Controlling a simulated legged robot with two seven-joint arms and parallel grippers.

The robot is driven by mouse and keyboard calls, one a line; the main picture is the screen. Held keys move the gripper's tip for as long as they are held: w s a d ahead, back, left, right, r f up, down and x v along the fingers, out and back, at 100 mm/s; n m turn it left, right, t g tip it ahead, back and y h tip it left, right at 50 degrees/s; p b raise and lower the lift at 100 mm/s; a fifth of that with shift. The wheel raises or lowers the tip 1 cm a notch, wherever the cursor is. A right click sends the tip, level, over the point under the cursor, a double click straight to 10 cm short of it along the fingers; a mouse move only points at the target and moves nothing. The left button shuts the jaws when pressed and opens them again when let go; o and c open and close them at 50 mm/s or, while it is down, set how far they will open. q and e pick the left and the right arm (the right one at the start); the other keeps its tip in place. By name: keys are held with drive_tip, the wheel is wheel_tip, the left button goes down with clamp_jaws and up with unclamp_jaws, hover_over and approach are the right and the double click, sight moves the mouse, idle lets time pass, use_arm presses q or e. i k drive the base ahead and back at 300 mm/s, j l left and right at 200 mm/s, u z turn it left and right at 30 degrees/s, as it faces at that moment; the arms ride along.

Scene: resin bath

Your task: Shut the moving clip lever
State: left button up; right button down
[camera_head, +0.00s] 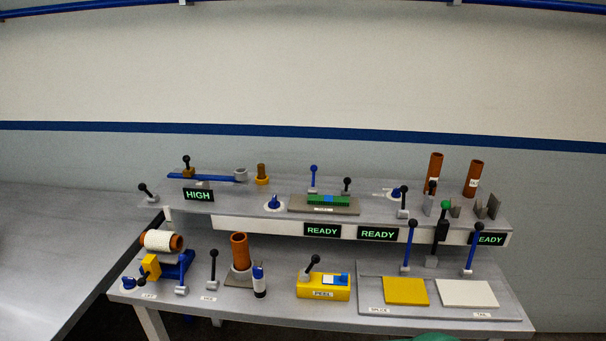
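Several levers stand on the bench, and I cannot tell for sure which is the moving clip lever. A black-knobbed lever (187,161) stands on a brown block on the blue rail (215,178), at the back left of the upper shelf. Another black-knobbed lever (147,191) leans left at that shelf's left end. Blue levers stand at the yellow splice pad (405,291) and the white tail pad (467,293), one (409,246) and the other (470,248) with dark knobs. Neither of my grippers is in view.
The lower bench carries a white roll (158,240), an orange cylinder (240,250) and a yellow PEEL box (323,288). The shelf (240,205) holds a green board (328,200) and more orange cylinders (434,170). The grey table at left (50,240) is clear.

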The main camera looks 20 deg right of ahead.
sight(313, 168)
drive_tip(key=i+l+u, duration=0.15)
drive_tip(key=i+l, duration=0.15)
drive_tip(key=i, duration=0.2)
drive_tip(key=i+l+u, duration=0.15)
drive_tip(key=i+l, duration=0.2)
drive_tip(key=i, duration=0.2)
